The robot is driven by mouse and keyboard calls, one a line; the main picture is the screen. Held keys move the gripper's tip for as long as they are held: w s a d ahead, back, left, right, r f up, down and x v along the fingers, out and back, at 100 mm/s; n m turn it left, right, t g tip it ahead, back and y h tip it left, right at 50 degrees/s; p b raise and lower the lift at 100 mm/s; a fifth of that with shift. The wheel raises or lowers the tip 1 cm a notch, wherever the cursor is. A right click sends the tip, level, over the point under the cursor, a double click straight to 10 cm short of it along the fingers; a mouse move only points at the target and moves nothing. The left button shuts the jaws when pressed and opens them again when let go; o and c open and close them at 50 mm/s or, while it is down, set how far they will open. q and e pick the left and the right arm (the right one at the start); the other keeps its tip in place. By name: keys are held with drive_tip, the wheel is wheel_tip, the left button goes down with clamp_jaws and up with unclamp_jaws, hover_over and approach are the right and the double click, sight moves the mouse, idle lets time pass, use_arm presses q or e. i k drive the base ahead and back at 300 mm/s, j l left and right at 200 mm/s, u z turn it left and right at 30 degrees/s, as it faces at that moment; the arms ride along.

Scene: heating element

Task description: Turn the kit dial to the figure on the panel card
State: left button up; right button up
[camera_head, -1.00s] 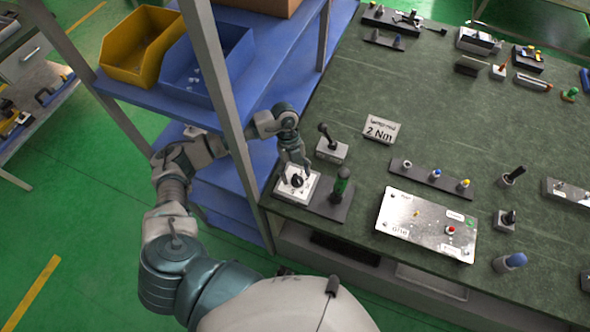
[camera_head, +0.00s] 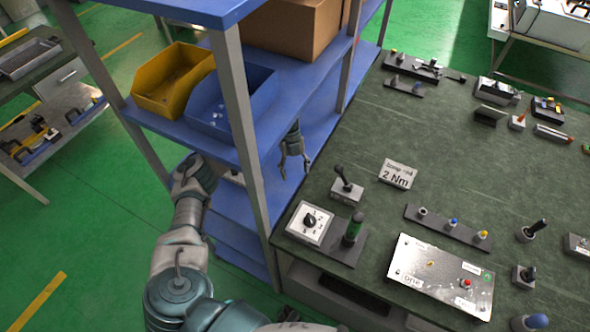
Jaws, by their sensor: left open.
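The kit dial (camera_head: 310,220) is a black knob on a white-faced box at the table's near left corner. Its printed figures are too small to read surely, and I cannot tell which one the knob points to. A white card (camera_head: 397,174) reading "2 Nm" stands on the table, behind and right of the dial. My left gripper (camera_head: 295,172) is open and empty, its fingers hanging down apart from the dial, above and a little left of it in the picture. A shelf post hides part of my left arm. My right gripper is not in view.
A silver panel (camera_head: 441,277) lies to the right. A blue shelf rack (camera_head: 240,100) with yellow and blue bins borders the table's left.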

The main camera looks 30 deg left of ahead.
sight(310, 220)
drive_tip(key=k, duration=1.5)
